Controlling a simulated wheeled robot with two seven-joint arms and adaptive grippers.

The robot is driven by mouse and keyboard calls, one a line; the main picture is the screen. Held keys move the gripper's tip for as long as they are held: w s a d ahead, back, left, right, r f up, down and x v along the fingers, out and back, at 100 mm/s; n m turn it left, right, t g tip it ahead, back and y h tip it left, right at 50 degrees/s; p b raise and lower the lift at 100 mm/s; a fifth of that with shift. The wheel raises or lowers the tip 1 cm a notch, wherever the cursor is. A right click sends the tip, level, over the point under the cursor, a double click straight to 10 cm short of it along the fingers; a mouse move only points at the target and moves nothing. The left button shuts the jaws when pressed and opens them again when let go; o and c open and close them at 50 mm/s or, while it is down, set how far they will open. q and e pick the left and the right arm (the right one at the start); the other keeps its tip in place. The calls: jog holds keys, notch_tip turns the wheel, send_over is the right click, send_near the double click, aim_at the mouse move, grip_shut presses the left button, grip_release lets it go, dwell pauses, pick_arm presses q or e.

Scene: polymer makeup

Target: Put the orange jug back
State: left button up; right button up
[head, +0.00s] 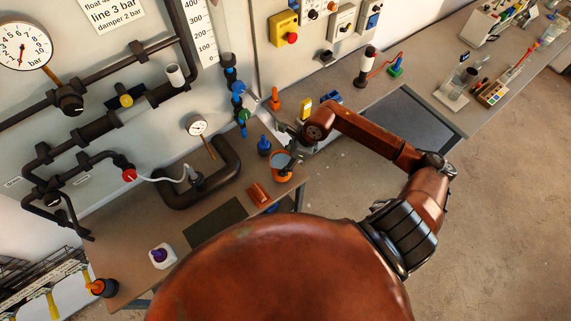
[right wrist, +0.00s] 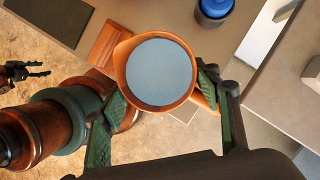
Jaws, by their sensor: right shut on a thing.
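The orange jug (head: 277,176) is at the right end of the near bench in the head view. In the right wrist view the jug (right wrist: 125,67) shows from above, round, with a flat grey-blue surface inside. My right gripper (head: 290,148) is shut on it; in the right wrist view the green-padded fingers (right wrist: 160,97) hold it from both sides. I cannot tell whether its base touches the bench. A small dark pronged shape at the left edge of the right wrist view looks like my left gripper (right wrist: 22,73); its jaws are unclear.
A blue-topped bottle (head: 264,147) stands behind the jug. An orange block (head: 258,194) and a dark mat (head: 215,222) lie on the bench (head: 135,225). A dark pipe loop (head: 228,180) is further left. A second bench (head: 440,62) runs along the back right.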

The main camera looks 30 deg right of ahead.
notch_tip(320, 180, down, 2)
jog(key=shift+f+p, duration=0.1)
jog(key=shift+p, duration=0.3)
jog(key=shift+f, duration=0.3)
jog(key=o, duration=1.8)
jog(key=b+v, duration=0.2)
jog(key=v, duration=1)
jog(key=shift+a, duration=0.1)
